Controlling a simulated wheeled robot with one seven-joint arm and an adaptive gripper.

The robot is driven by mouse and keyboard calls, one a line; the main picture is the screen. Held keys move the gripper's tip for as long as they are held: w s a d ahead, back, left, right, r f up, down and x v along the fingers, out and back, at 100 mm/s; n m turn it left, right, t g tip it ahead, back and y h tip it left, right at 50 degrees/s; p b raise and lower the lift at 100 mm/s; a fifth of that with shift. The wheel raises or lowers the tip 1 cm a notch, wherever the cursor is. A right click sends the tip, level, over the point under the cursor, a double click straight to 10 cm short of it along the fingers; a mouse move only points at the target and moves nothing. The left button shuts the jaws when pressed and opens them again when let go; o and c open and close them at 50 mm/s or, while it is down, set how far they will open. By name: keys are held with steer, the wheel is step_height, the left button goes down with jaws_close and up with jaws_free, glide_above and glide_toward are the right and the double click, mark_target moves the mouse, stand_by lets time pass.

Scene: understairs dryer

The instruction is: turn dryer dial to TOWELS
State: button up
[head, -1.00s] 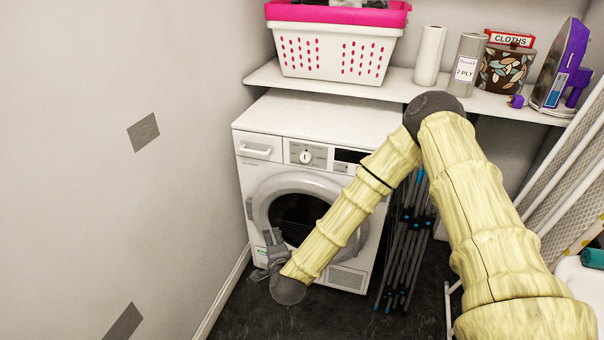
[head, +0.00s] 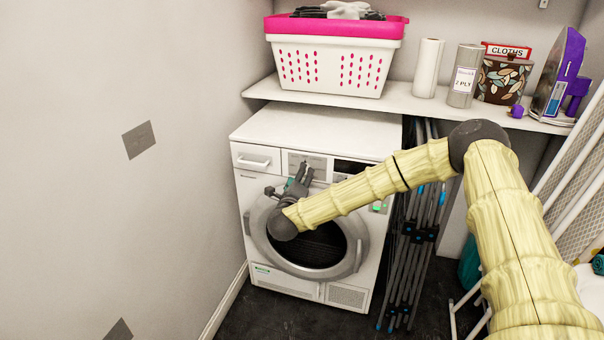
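The white dryer (head: 252,222) stands under the shelf, with its round door (head: 345,218) shut. Its dial panel (head: 293,158) is at the upper front, between the drawer and the dark display. My gripper (head: 305,172) is in front of the panel's lower part, pointing up at it, and covers most of the dial. I cannot tell whether it touches the dial. The fingers look close together, but are too small to tell open from shut. The dial's labels are not readable.
A shelf (head: 400,101) above the dryer holds a pink-rimmed basket (head: 335,60), paper rolls (head: 428,68), a cloths tin (head: 503,80) and a purple iron (head: 560,75). A folded drying rack (head: 405,260) stands right of the dryer. The wall is close on the left.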

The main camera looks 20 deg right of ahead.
steer(key=shift+x, duration=1.85)
steer(key=c, duration=1)
